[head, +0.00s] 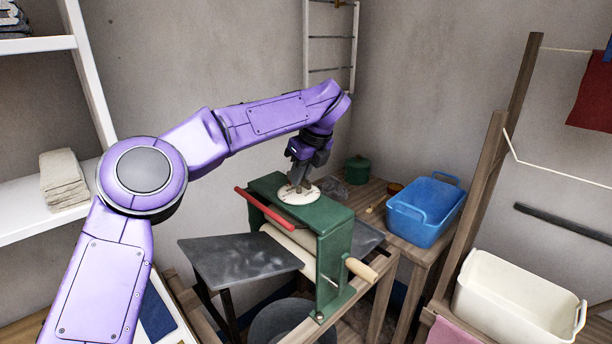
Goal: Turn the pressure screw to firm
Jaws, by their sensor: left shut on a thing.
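A green mangle frame (335,240) with pale rollers (290,249) stands at the middle of the head view. A round white dial plate (299,195) lies on its top beam. My left gripper (297,184) points down over the dial and is shut on the pressure screw, which the fingers mostly hide. Any markings on the dial are too small to read. A red bar (264,208) runs along the front of the top beam. A crank with a wooden handle (361,269) sticks out at the lower right of the frame. My right gripper is not in view.
A blue tub (427,210) and a green lidded pot (357,170) stand on a wooden table behind the mangle. A cream tub (520,297) is at the lower right. Dark boards (235,262) flank the rollers. Shelves with folded cloth (63,180) are at left.

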